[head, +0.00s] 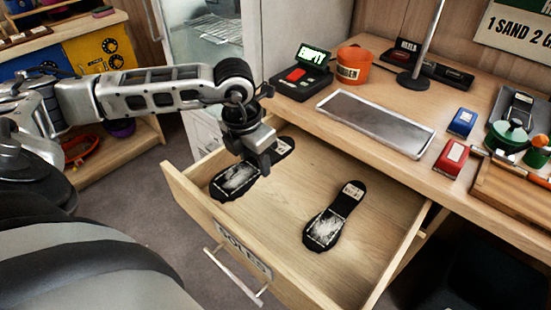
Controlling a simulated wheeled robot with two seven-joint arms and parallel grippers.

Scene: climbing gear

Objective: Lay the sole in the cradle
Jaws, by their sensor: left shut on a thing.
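A black sole (237,180) with a pale scuffed patch is at the left side of the open drawer (380,262). My left gripper (263,168) is over it from above and shut on it; the fingers hide part of its middle. I cannot tell whether this sole touches the drawer floor. A second black sole (327,228) lies flat in the drawer, to the right. The cradle is not clearly identifiable; a grey shallow rectangular tray (376,122) lies empty on the bench. My right gripper is not in view.
On the bench stand a black device with a green display (314,56), an orange tub (353,66), a thin upright post (428,40), a blue block (462,122) and a red block (451,160). A wooden tray with tools (515,205) is at the right. The drawer front reads SOLES.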

